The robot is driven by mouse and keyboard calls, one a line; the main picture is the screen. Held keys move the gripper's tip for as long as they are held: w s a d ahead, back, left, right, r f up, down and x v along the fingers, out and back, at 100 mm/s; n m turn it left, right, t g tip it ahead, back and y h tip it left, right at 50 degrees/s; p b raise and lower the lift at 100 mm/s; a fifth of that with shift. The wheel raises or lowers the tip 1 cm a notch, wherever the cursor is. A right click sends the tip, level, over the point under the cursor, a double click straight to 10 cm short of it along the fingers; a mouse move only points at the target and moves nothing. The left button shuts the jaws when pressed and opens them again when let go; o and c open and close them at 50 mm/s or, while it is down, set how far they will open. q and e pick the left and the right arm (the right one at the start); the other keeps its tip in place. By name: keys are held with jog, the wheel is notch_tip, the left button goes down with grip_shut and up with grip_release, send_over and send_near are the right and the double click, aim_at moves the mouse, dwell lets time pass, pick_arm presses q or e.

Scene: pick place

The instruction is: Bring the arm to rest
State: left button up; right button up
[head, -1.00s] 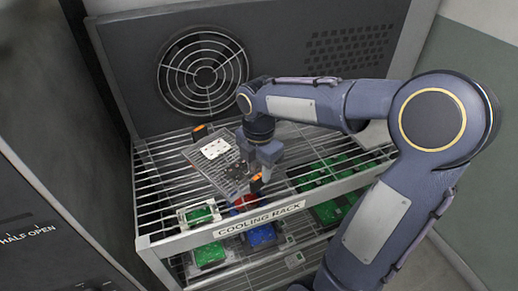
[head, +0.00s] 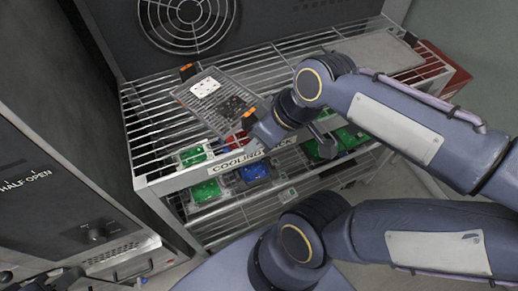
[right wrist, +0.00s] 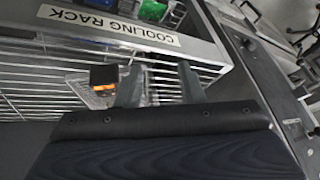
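My right gripper (head: 293,137) is at the front edge of the cooling rack (head: 163,182), just right of a clear tray. In the right wrist view its two fingers (right wrist: 160,82) stand apart with nothing held between them. The tray (head: 213,118) lies on the rack's upper shelf. It carries a white piece and a black piece and has black-and-orange handles; the near handle (right wrist: 103,76) shows beside the fingers in the right wrist view. A dark shape at the bottom left of the head view may be my left gripper; its fingers are not clear.
Green boards (head: 193,155) and blue boards (head: 254,170) sit below, around the rack's lower level. A dark cabinet marked HALF OPEN (head: 60,175) stands at the left. A grey plate (head: 380,52) lies at the rack's back right, near a red box (head: 445,72).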

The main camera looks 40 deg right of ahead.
jog(key=m, duration=0.1)
jog(key=s+a+f+m, duration=0.1)
jog(key=m, duration=0.1)
jog(key=s+a+f+m+t, duration=0.1)
jog(key=shift+s+m+y, duration=0.1)
jog(key=shift+m+y, duration=0.3)
